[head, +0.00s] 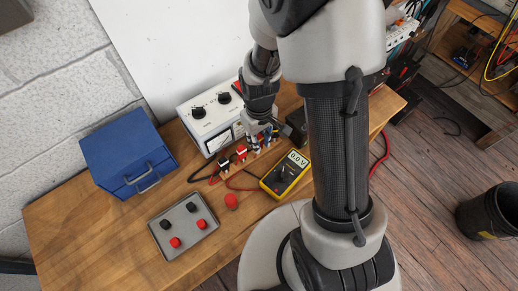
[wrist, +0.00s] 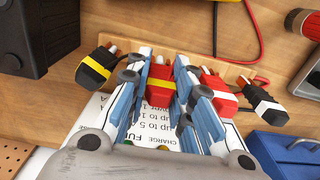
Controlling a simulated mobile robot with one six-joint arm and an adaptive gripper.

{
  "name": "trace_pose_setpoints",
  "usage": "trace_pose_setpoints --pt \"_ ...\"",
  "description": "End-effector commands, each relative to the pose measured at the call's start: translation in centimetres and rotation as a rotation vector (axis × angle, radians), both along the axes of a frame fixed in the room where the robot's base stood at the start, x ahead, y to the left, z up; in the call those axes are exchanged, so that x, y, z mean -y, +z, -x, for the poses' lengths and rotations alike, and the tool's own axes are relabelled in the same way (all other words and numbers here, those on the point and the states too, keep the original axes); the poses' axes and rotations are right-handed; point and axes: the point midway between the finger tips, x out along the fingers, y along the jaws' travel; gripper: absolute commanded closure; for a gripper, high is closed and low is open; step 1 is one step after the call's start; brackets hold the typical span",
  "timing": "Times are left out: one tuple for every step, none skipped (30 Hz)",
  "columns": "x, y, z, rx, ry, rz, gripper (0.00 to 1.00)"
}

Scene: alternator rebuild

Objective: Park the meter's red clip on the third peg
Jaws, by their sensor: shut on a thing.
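A red clip with a yellow band (wrist: 160,84) sits between the blue-padded fingers of my gripper (wrist: 161,68) in the wrist view. Its metal tip points at the wooden peg rail (wrist: 200,66); I cannot tell whether it is seated on a peg. A black clip with a yellow band (wrist: 97,68) is left of it, a red clip with a white band (wrist: 218,88) right of it. In the head view my gripper (head: 262,138) is low over the rail, hiding the held clip. The yellow meter (head: 286,173) reads 0.0 V in front of the rail.
A black clip with a white band (wrist: 264,103) is at the rail's end. The white charger (head: 208,112) stands close behind the rail. A blue toolbox (head: 127,150), grey tray (head: 177,246) and loose red piece (head: 231,201) are to the left. Cables lie around the rail.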

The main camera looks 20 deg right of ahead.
Motion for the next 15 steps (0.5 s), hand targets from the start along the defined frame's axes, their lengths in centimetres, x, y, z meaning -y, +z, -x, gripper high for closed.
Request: trace_pose_setpoints --pt "0.0 -0.2 0.0 0.0 0.0 0.0 0.9" --pt "0.0 -0.2 -0.01 0.0 0.0 0.0 0.9" --pt "0.0 -0.18 -0.01 0.0 0.0 0.0 0.9" --pt "0.0 -0.15 -0.01 0.0 0.0 0.0 0.9" --pt "0.0 -0.13 -0.01 0.001 0.0 0.0 0.9" --pt "-0.01 -0.12 -0.02 0.001 0.0 0.0 0.9" --pt "-0.01 -0.11 -0.02 0.001 0.0 0.0 0.9" --pt "-0.01 -0.11 -0.02 0.001 0.0 0.0 0.9" --pt "-0.01 -0.11 -0.02 0.001 0.0 0.0 0.76" --pt "-0.01 -0.11 -0.02 0.001 0.0 0.0 0.74" --pt "0.0 -0.11 -0.02 0.001 0.0 0.0 0.72" --pt "0.0 -0.1 -0.02 0.001 0.0 0.0 0.69" --pt "0.0 -0.1 -0.02 0.001 0.0 0.0 0.67" --pt "0.0 -0.1 -0.02 0.001 0.0 0.0 0.65" --pt "0.0 -0.1 -0.02 0.001 0.0 0.0 0.63"
